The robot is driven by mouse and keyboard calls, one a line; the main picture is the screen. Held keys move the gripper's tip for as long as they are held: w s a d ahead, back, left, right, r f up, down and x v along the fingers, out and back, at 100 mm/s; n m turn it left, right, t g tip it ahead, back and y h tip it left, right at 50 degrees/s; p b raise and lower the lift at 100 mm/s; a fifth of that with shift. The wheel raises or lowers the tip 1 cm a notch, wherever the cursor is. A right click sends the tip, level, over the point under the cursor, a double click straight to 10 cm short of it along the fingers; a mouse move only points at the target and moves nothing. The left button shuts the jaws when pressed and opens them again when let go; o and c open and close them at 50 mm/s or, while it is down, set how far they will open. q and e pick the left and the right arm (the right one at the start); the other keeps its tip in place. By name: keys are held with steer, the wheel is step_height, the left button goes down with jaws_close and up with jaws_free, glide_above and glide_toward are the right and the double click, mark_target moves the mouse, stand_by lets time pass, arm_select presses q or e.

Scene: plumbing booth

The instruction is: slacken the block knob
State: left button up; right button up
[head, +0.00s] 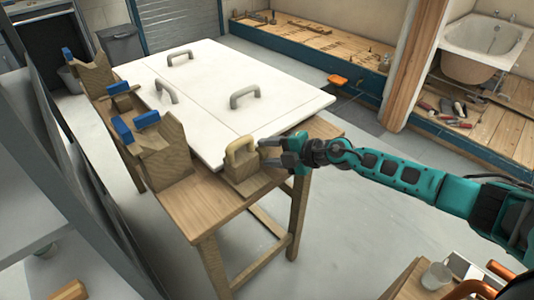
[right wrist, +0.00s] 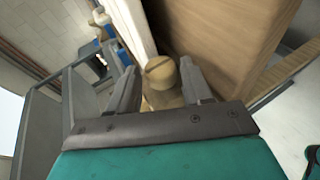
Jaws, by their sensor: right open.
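A wooden block (head: 244,178) sits at the near right corner of the wooden table, beside the white panel, with a pale rounded wooden piece (head: 238,151) on top. My right gripper (head: 267,153) reaches in from the right and is open close to this block. In the right wrist view a round tan knob with a slot across its face (right wrist: 160,73) shows between the two spread fingers of my right gripper (right wrist: 160,80). I cannot tell whether either finger touches it. My left gripper is not in view.
The white panel (head: 215,85) with several grey handles covers much of the table (head: 205,206). Wooden stands with blue pads (head: 160,150) line its left side. A grey upright structure is at far left. A cup (head: 436,275) and copper pipes stand at lower right.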

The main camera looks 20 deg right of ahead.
steer(key=shift+w+a+f, duration=0.2)
steer(key=shift+w+a, duration=0.05)
steer(key=shift+w, duration=0.05)
steer(key=shift+w+a, duration=0.1)
steer(key=shift+w, duration=0.05)
